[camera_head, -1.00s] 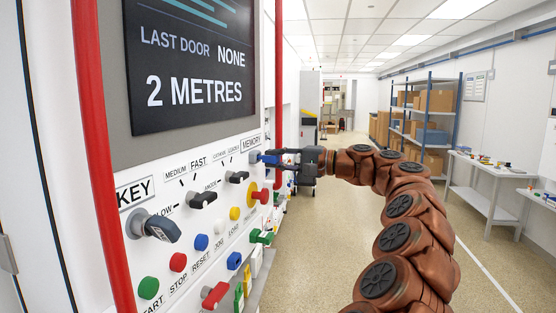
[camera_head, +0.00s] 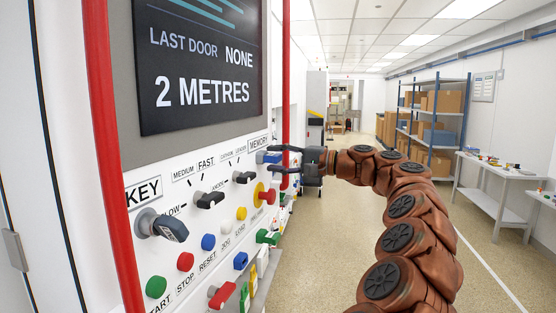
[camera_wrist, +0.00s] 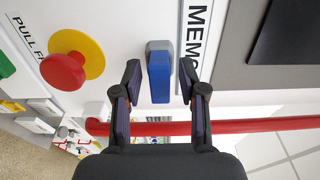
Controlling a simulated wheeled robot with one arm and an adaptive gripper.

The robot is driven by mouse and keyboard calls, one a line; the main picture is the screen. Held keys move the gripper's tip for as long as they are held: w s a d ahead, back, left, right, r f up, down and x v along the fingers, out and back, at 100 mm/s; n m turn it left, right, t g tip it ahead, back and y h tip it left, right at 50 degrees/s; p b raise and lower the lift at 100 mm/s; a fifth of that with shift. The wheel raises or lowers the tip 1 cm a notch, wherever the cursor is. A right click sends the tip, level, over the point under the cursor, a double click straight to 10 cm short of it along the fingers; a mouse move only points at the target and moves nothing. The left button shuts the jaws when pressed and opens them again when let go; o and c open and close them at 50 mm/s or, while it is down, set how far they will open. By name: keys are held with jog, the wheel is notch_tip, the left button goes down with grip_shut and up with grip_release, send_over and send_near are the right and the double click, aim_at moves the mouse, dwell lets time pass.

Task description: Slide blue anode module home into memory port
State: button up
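The blue anode module (camera_head: 272,158) sits in the memory port on the white panel, under the MEMORY label (camera_head: 259,142). In the wrist view the blue module (camera_wrist: 159,78) sticks out of the grey port (camera_wrist: 158,45); how deep it sits is hard to tell. My gripper (camera_head: 284,159) is open in front of the port. In the wrist view, the two fingers of my gripper (camera_wrist: 160,72) stand on either side of the module with a gap on each side.
A red knob on a yellow disc (camera_wrist: 62,73) stands out beside the port. A red vertical rail (camera_head: 286,80) runs close to my gripper. A key (camera_head: 165,226) and several buttons and switches cover the panel. The aisle floor (camera_head: 340,190) is clear.

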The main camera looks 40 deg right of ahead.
jog(key=shift+o, duration=0.2)
jog(key=v, duration=1.2)
dwell(0.9)
